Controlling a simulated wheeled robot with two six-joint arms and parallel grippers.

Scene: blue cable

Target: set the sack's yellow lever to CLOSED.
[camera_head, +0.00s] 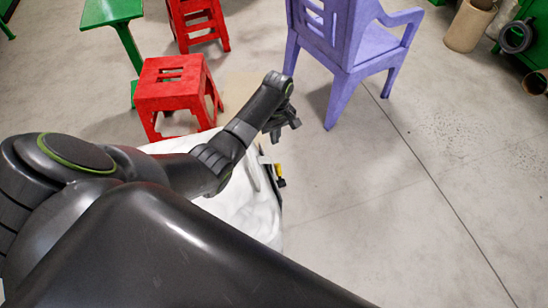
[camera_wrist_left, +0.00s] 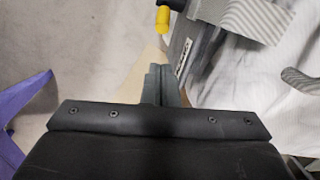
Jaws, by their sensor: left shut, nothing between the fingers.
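The white sack (camera_head: 240,212) stands below my left arm in the head view, partly hidden by it. Its small yellow lever (camera_head: 279,172) is at the sack's right edge. In the left wrist view the yellow lever (camera_wrist_left: 162,20) is at the top, joined to a black part, beside a grey panel (camera_wrist_left: 184,42) with lettering too small to read. My left gripper (camera_head: 284,124) is above the lever in the head view. In the left wrist view its fingers (camera_wrist_left: 160,72) are together and empty, apart from the lever. My right gripper is in neither view.
A red stool (camera_head: 172,88) stands left of my left gripper, with another red stool (camera_head: 198,22) behind. A purple chair (camera_head: 342,35) stands beyond the gripper. The floor (camera_head: 400,190) to the right is clear.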

